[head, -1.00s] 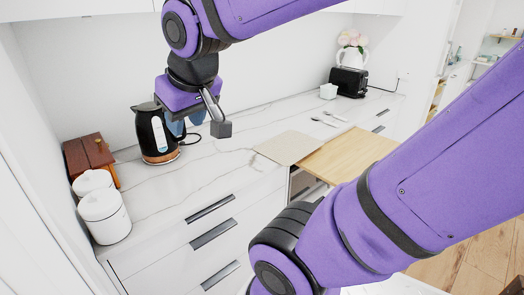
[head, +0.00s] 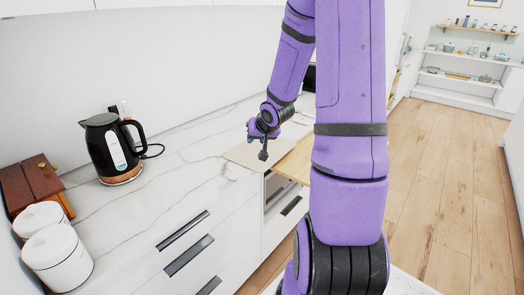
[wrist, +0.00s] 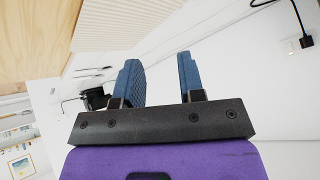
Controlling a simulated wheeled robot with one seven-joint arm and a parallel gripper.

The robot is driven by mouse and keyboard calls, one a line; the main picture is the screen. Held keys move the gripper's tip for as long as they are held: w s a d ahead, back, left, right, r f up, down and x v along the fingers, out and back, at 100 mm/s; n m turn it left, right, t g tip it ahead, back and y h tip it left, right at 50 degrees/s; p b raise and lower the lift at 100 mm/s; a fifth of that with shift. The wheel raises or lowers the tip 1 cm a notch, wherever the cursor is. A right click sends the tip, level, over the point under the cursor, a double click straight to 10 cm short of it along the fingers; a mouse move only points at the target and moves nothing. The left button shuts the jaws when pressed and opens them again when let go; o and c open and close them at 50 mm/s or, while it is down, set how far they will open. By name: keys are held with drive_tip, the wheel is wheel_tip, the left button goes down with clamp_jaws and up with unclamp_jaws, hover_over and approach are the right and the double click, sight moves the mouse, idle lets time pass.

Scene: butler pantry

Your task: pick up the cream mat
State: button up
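The cream mat (head: 238,157) lies flat on the white marbled counter, at its front edge beside a wooden board (head: 297,160). In the wrist view the mat's ribbed surface (wrist: 120,22) shows at the top, with the board (wrist: 30,40) to its left. My gripper (head: 252,132) is above the counter close to the mat, and partly covers the view of its right side. In the wrist view my gripper (wrist: 160,72) has its two blue fingers apart with nothing between them. The mat is beyond the fingers and apart from them.
A black kettle (head: 110,150), white canisters (head: 58,258) and a brown wooden box (head: 35,185) stand on the counter at left. My arm hides much of the counter's far right end. The counter between kettle and mat is clear.

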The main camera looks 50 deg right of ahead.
drive_tip(key=s+d+f+m+t+y, duration=0.2)
drive_tip(key=d+f+m+t, duration=0.3)
drive_tip(key=f, duration=0.7)
drive_tip(key=m+t+h, duration=0.2)
drive_tip(key=m+t, duration=0.3)
drive_tip(key=m, duration=0.3)
approach(270, 166)
drive_tip(key=w, duration=0.6)
drive_tip(key=w+d, duration=0.1)
drive_tip(key=w, duration=0.3)
drive_tip(key=shift+f, duration=0.2)
drive_tip(key=shift+c, duration=0.4)
clamp_jaws()
